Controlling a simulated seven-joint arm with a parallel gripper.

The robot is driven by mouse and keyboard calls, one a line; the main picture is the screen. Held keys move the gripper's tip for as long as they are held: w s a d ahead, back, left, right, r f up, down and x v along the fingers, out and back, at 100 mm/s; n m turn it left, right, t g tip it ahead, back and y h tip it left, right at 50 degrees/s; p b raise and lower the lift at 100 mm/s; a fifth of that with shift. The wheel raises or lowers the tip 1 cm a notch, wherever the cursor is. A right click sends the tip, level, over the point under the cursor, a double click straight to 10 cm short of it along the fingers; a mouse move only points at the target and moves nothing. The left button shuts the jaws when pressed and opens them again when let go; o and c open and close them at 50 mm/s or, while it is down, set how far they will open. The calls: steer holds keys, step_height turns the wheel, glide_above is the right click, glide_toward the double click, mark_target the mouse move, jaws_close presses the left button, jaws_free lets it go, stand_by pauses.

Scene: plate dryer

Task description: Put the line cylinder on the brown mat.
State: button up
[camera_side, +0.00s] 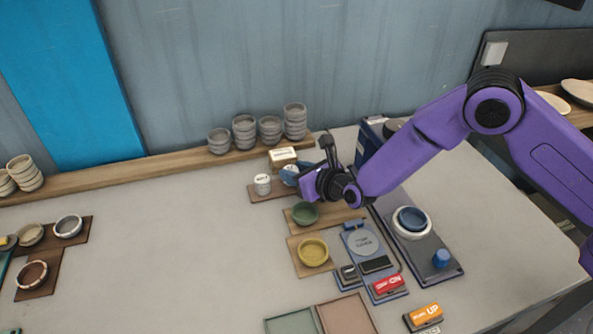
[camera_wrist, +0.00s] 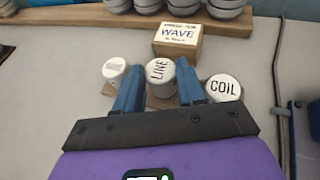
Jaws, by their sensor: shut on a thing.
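The line cylinder (camera_wrist: 160,74) is white with "LINE" on its top. In the wrist view it stands between the two blue fingers of my gripper (camera_wrist: 157,85), which is shut on it. In the side view my gripper (camera_side: 287,177) is low at the back of the table, and its fingers partly hide the cylinder. I cannot tell whether the cylinder touches its wooden base. The brown mat (camera_side: 346,315) lies at the front edge of the side view, right of a green mat (camera_side: 291,324) and well away from my gripper.
Another white cylinder (camera_wrist: 114,70) stands left of the line cylinder and the coil cylinder (camera_wrist: 223,87) stands right. A box marked "WAVE" (camera_wrist: 178,40) is behind. Green (camera_side: 305,213) and yellow (camera_side: 313,252) bowls and a dryer panel (camera_side: 362,241) lie between my gripper and the mats.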

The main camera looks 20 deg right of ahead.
steer(key=shift+f, duration=0.55)
steer(key=o, duration=1.2)
steer(key=shift+c, duration=0.2)
steer(key=v, duration=1.7)
steer(key=s+d+r+m+g+h, duration=0.1)
steer(key=s+d+r+m+h, duration=0.15)
steer(key=d+m+h, duration=0.55)
steer(key=s+d+r+m+g+h, duration=0.15)
steer(key=d+r+m, duration=0.25)
steer(key=d+m, duration=0.5)
steer(key=s+d+m+g+y, duration=0.2)
steer(key=s+m+g, duration=0.3)
steer(key=s, duration=0.6)
steer(key=s+d+r+m+g+y, duration=0.1)
steer(key=s+d+m+g, duration=0.4)
steer(key=s, duration=0.6)
steer(key=shift+s+d+m+y, duration=0.35)
steer(key=shift+m+y, duration=0.15)
steer(key=shift+y, duration=0.25)
